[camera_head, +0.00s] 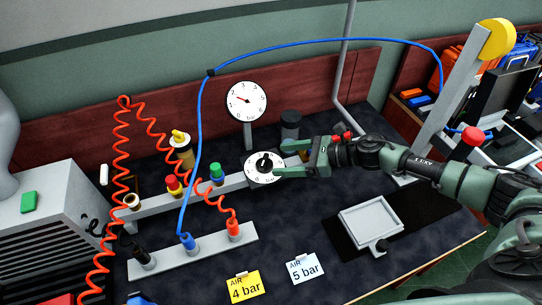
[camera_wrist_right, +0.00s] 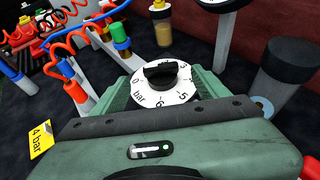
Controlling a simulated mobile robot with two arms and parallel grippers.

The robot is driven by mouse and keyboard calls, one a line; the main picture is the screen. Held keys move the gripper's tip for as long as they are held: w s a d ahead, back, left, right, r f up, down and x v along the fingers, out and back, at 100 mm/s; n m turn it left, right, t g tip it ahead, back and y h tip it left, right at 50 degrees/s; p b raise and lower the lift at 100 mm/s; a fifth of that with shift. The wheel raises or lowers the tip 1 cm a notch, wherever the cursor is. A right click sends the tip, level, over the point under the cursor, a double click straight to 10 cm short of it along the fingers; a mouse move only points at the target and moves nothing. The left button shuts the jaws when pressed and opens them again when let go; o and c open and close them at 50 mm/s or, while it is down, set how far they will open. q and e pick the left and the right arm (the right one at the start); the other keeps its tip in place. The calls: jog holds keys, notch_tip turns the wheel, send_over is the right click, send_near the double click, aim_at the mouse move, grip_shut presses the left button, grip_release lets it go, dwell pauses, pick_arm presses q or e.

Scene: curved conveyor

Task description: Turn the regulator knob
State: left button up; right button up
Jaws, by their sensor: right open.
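The regulator knob (camera_head: 264,160) is black and sits at the centre of a round white dial (camera_head: 258,176) with numbers, on the end of a grey bar. It also shows in the right wrist view (camera_wrist_right: 161,73), in front of the gripper, with its dial (camera_wrist_right: 166,93) reading "bar". My right gripper (camera_head: 283,159) is open, its two green fingers reaching in from the right, at or just beside the knob. I cannot tell whether the fingers touch it. A round pressure gauge (camera_head: 246,101) stands on a post behind the dial, its red needle pointing to the upper left. My left gripper is not in view.
A yellow "4 bar" card (camera_head: 244,287) and a white "5 bar" card (camera_head: 305,268) lie in front. Coiled red hose (camera_head: 122,150) and blue hose (camera_head: 198,130) rise on the left. A dark cylinder (camera_head: 290,124) stands behind the gripper. A grey tray (camera_head: 370,218) lies to the right.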

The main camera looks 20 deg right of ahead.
aim_at(267, 160)
jog(key=x, duration=0.4)
jog(key=shift+r+p, duration=0.15)
jog(key=shift+p, duration=0.25)
jog(key=shift+w+a+f, duration=0.2)
jog(key=shift+a+f, duration=0.05)
